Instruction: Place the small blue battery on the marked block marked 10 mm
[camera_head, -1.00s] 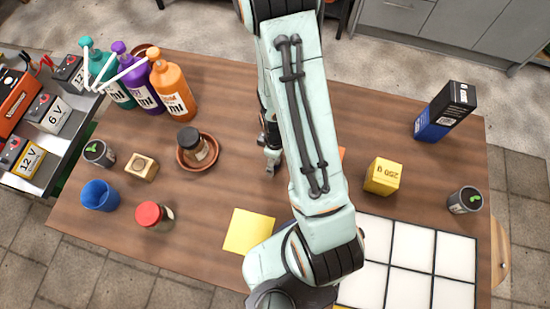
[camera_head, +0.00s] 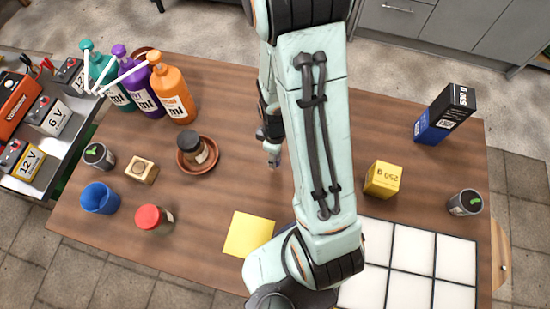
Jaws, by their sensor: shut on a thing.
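My gripper (camera_head: 272,156) hangs over the middle of the table, left of my arm's pale green link. It is small in this view and partly hidden by the arm. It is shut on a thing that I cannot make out. I cannot pick out a small blue battery anywhere. I can read no 10 mm mark. A small light wooden block (camera_head: 141,169) with a dark round spot on top stands at the left of the table, well apart from my gripper.
Left are bottles (camera_head: 172,92), a blue cup (camera_head: 99,198), a red-lidded jar (camera_head: 153,217) and a jar in a brown saucer (camera_head: 181,164). Right are a yellow 250 g box (camera_head: 382,180), a blue-black box (camera_head: 444,113), a dark can (camera_head: 464,203) and a white-celled tray (camera_head: 412,246). Larger batteries (camera_head: 50,117) fill a side shelf.

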